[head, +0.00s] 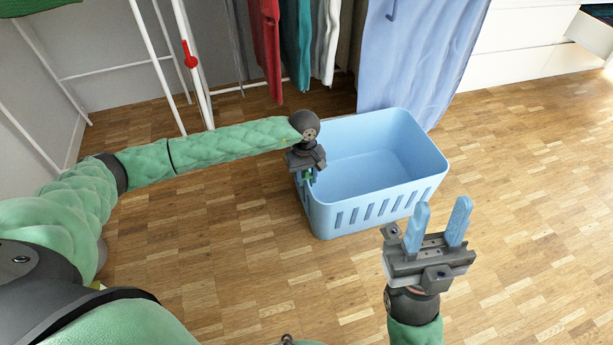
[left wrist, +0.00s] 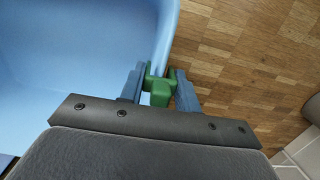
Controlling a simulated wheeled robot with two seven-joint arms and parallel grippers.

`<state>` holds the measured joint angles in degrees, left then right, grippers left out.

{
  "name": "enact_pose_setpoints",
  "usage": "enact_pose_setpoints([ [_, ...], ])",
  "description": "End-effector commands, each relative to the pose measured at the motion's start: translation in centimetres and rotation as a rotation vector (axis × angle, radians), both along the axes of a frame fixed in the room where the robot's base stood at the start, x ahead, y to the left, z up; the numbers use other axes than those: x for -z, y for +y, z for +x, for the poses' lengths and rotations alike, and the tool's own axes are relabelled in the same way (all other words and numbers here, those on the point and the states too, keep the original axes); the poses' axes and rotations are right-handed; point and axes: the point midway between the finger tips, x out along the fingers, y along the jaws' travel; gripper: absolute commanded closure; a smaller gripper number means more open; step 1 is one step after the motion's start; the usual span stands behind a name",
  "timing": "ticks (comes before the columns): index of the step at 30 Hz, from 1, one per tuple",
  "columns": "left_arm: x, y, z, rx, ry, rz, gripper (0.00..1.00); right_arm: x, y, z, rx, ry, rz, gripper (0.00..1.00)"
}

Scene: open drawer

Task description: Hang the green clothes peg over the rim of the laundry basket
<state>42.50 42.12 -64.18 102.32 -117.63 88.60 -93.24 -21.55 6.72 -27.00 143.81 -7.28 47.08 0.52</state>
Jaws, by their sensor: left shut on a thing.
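The light blue laundry basket (head: 375,200) stands on the wooden floor in the middle of the head view. My left gripper (head: 308,177) is at the basket's left rim, shut on the green clothes peg (left wrist: 160,90). In the left wrist view the peg sits between the two blue fingers, at the end of the basket's rim (left wrist: 165,35). The peg appears to meet the rim; how far it straddles it is hidden. In the head view only a bit of the peg shows. My right gripper (head: 438,228) is open and empty, in front of the basket at the right.
A white drying rack (head: 150,45) with a red peg (head: 190,55) stands at the back left. Clothes (head: 295,45) and a blue cloth (head: 410,60) hang behind the basket. White drawers (head: 525,45) are at the back right. The floor on the right is clear.

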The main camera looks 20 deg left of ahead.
Motion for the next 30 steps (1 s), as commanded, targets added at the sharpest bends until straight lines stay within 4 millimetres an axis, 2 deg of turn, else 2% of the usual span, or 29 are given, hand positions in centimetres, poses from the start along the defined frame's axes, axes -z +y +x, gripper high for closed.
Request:
enact_pose_setpoints([
  [12,0.2,0.0,0.0,0.000,0.000,0.000,0.89,0.5,0.0,-0.1,0.000,0.011,-0.006,0.64],
  [13,0.2,0.0,0.0,0.000,0.000,0.000,0.66,0.5,0.0,-0.1,0.000,0.012,-0.005,0.64],
  [16,0.2,0.0,0.0,0.000,0.000,0.000,0.46,0.4,0.0,0.0,0.002,0.009,-0.001,0.64],
  [17,0.2,0.0,0.0,0.000,0.000,0.000,0.42,0.3,0.0,0.0,0.002,0.009,0.000,0.64],
  [26,0.1,0.0,0.0,0.000,0.000,0.000,0.42,-0.2,0.0,0.1,0.006,-0.005,0.009,0.64],
  [30,-0.6,0.1,0.1,0.000,-0.001,0.001,0.42,-0.5,0.0,0.1,0.003,-0.007,0.007,0.64],
])
